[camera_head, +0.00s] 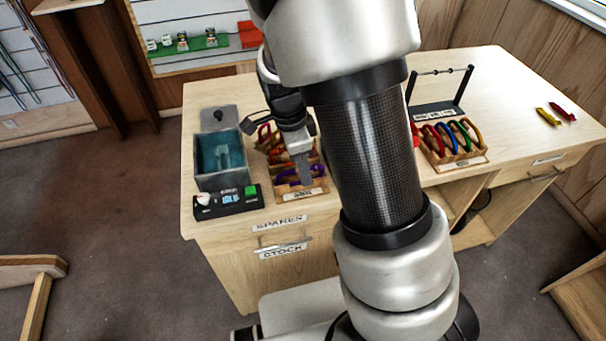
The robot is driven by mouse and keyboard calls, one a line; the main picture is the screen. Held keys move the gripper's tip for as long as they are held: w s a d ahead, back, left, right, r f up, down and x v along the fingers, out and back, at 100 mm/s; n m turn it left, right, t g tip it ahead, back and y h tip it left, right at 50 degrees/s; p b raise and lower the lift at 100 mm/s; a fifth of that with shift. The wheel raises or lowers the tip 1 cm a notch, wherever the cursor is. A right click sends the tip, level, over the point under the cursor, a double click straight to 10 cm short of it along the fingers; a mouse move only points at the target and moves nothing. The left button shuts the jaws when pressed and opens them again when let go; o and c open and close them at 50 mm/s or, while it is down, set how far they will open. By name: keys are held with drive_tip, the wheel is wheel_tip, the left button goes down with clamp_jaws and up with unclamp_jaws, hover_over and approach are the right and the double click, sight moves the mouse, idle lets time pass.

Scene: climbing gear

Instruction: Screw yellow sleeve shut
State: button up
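My gripper (303,168) points down over the left wooden rack (305,193) of carabiners. Its fingertips are close to a purple carabiner (318,171); I cannot tell whether they touch it or how far apart they are. Red and orange carabiners show behind it, partly hidden by the gripper. The right wooden rack (457,163) holds several carabiners in red, blue, green and orange. A yellow piece (547,117) lies beside a red piece (563,111) at the right end of the bench. No yellow sleeve can be made out on any carabiner at this size.
An open grey box with a teal inside (221,158) stands left of my gripper, behind a black control box (228,203) with a green button. A black stand with a bar (440,100) is behind the right rack.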

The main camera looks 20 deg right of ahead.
drive_tip(key=shift+s, duration=0.2)
drive_tip(key=shift+f, duration=0.15)
drive_tip(key=shift+f+b, duration=1)
drive_tip(key=shift+f, duration=0.35)
drive_tip(key=shift+w, duration=0.75)
drive_tip(key=shift+r, duration=0.15)
drive_tip(key=shift+r+p, duration=1.35)
drive_tip(key=shift+r, duration=0.05)
